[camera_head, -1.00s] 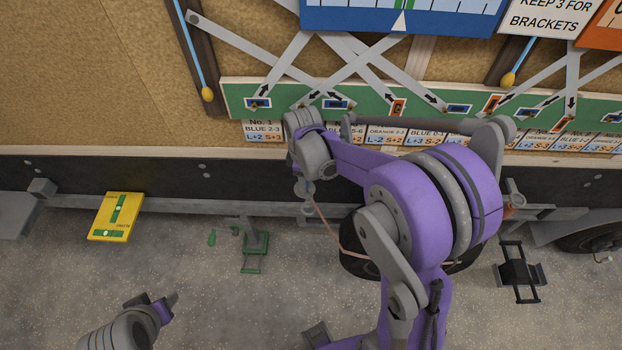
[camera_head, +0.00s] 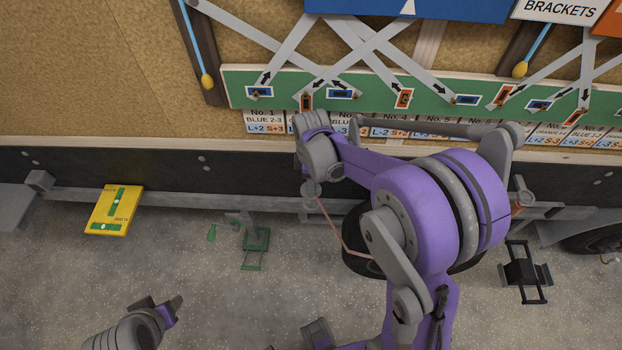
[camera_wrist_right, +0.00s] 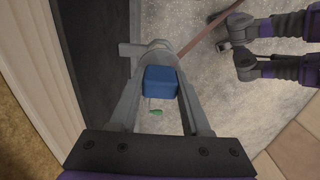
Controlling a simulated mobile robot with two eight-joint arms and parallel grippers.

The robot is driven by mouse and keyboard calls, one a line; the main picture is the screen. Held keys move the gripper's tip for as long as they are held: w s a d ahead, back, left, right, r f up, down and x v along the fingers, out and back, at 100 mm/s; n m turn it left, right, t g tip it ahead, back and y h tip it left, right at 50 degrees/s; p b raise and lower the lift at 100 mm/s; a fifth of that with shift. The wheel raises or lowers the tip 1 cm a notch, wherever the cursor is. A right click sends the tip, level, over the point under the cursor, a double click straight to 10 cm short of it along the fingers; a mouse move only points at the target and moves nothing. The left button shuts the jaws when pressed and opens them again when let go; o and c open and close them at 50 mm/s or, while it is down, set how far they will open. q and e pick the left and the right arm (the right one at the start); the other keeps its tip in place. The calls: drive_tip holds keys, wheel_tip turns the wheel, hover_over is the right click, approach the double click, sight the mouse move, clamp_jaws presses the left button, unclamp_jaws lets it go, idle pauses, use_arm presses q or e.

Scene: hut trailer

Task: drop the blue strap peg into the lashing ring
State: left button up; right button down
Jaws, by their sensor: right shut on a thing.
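My right gripper (camera_head: 311,178) points down in front of the trailer's dark side rail. In the right wrist view its two grey fingers close on the blue strap peg (camera_wrist_right: 160,82), which shows as a blue block between them. The peg is hidden in the head view. A small grey round part (camera_head: 311,189), perhaps the lashing ring, shows at the fingertips; I cannot tell whether the peg is over it or in it. A pinkish strap (camera_head: 340,232) runs down to the right from there. My left gripper (camera_head: 160,302) is open and empty, low at the left, above the floor.
A dark wheel (camera_head: 360,245) is partly behind my right arm. A black bracket-like stand (camera_head: 521,272) is at right.

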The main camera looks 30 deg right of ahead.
wheel_tip(320, 180, down, 4)
drive_tip(key=shift+f+b, duration=0.1)
drive_tip(key=shift+b, duration=0.9)
drive_tip(key=shift+f+b, duration=1)
drive_tip(key=shift+f, duration=0.25)
drive_tip(key=shift+c, duration=1.4)
unclamp_jaws()
wheel_tip(320, 180, up, 11)
drive_tip(key=shift+f+p, duration=0.1)
drive_tip(key=shift+p, duration=0.5)
drive_tip(key=s+a+r+m+t+p, duration=0.2)
drive_tip(key=s+a+m, duration=0.1)
drive_tip(key=s+m, duration=0.3)
drive_tip(key=s+a+r+m+t+p, duration=0.2)
drive_tip(key=s+m, duration=0.3)
drive_tip(key=s, duration=0.4)
drive_tip(key=shift+s+a+r+m+t, duration=0.2)
drive_tip(key=shift+a+r+m+t, duration=0.2)
drive_tip(key=shift+a+t, duration=0.4)
